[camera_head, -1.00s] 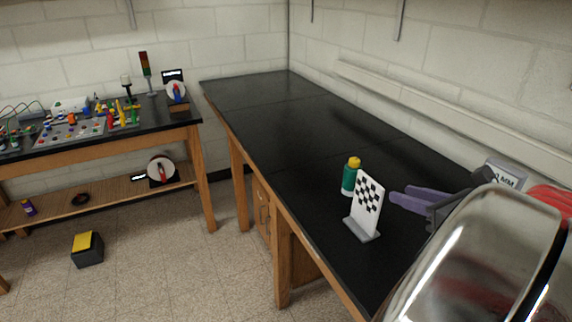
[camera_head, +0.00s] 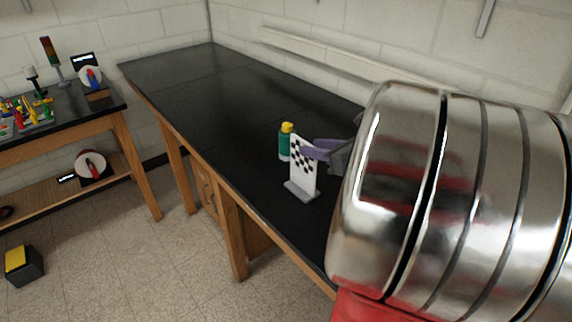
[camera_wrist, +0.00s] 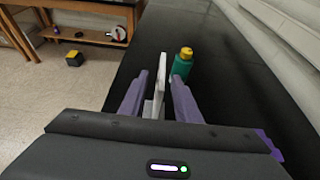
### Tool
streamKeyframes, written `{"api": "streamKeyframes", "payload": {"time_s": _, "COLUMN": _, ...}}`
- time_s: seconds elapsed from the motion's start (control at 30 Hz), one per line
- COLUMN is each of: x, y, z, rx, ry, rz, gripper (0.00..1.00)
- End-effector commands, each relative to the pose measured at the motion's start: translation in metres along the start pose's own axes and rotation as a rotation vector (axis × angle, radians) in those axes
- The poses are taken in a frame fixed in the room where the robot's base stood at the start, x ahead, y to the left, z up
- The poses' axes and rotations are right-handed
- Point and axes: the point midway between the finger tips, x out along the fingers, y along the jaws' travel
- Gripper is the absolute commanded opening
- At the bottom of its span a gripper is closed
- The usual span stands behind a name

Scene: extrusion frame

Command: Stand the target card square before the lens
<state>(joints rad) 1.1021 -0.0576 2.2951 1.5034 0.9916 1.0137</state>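The target card (camera_head: 303,164) is a white upright plate with a black checker pattern on a grey foot. It stands on the black bench near its front edge. In the wrist view I see the card (camera_wrist: 158,92) almost edge-on. My gripper (camera_wrist: 160,78) is open, with one purple finger on each side of the card; a gap shows beside it, and contact is not clear. In the head view the purple fingers (camera_head: 320,150) reach the card's right edge, and my arm hides much of the bench behind them. I cannot make out a lens in the current frames.
A green bottle with a yellow cap (camera_head: 285,142) stands just behind the card; it is close to the right finger in the wrist view (camera_wrist: 184,64). The black bench top (camera_head: 200,90) is clear toward the far end. A yellow-topped black box (camera_head: 24,264) lies on the floor.

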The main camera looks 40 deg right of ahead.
Motion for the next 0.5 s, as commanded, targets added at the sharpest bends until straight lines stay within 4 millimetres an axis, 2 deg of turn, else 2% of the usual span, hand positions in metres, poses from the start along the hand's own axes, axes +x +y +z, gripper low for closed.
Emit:
{"api": "streamKeyframes", "payload": {"time_s": 0.27, "x": 0.005, "y": 0.0, "z": 0.0, "rx": 0.0, "ry": 0.0, "rz": 0.002, "gripper": 0.3}}
{"api": "streamKeyframes", "payload": {"time_s": 0.5, "x": 0.033, "y": -0.003, "z": 0.002, "rx": 0.001, "ry": 0.001, "rz": 0.002, "gripper": 0.3}}
